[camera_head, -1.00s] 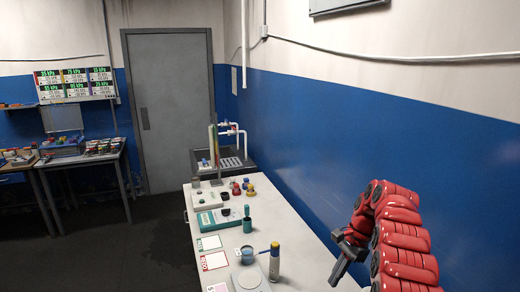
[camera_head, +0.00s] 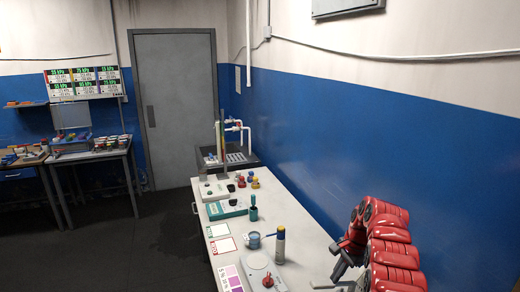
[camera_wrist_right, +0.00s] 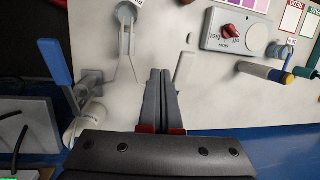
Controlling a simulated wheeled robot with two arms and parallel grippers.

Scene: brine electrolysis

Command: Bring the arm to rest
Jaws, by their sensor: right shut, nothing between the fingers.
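My right arm, with red segments, comes in at the lower right of the head view. Its dark gripper (camera_head: 338,278) hangs over the near right part of the white bench (camera_head: 305,246). In the right wrist view the two grey fingers (camera_wrist_right: 160,78) lie together, shut and empty, above the white bench top. No object is between the fingertips. My left gripper is not in view.
A mixer with a red knob (camera_wrist_right: 238,29) lies ahead of the fingers. A blue-handled item (camera_wrist_right: 56,62) and a metal stand (camera_wrist_right: 127,32) are to their left. A blue wall (camera_head: 400,150) runs along the right.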

